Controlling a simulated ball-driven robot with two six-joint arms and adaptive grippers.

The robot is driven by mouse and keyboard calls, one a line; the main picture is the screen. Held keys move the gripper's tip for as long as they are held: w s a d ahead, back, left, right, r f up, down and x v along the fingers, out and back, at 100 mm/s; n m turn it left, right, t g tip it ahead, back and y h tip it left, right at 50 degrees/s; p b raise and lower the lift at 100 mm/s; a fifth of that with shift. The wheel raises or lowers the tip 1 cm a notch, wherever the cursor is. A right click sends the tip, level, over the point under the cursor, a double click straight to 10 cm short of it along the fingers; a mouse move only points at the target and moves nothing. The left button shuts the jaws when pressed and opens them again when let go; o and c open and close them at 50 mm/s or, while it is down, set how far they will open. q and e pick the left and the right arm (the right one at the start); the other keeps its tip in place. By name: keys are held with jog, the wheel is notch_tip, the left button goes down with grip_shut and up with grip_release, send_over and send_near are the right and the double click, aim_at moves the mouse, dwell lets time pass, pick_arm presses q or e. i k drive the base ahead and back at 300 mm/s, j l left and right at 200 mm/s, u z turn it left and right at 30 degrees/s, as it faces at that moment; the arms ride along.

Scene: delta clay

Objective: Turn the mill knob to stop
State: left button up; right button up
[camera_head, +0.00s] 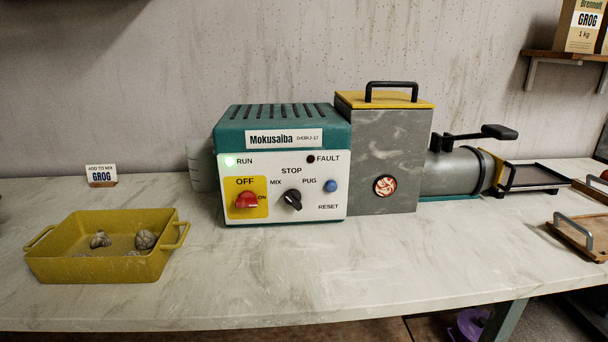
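The mill is a teal and white machine (283,134) marked Mokusaiba, standing on the worktop in the camera_head view. Its black knob (292,200) sits on the white front panel, below the word STOP, with MIX to its upper left and PUG to its upper right. The knob's grip slants from upper left to lower right, not straight up towards STOP. A red switch (246,201) on a yellow plate and a blue RESET button (331,186) flank the knob. Neither gripper shows.
A grey hopper (385,140) with a yellow lid joins a barrel (452,173) with a black lever at right. A yellow tray (105,262) with several grey lumps stands at left. A wooden board (582,238) lies at the right edge. The worktop before the mill is clear.

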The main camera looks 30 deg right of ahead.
aim_at(293, 196)
jog(key=z, duration=1.05)
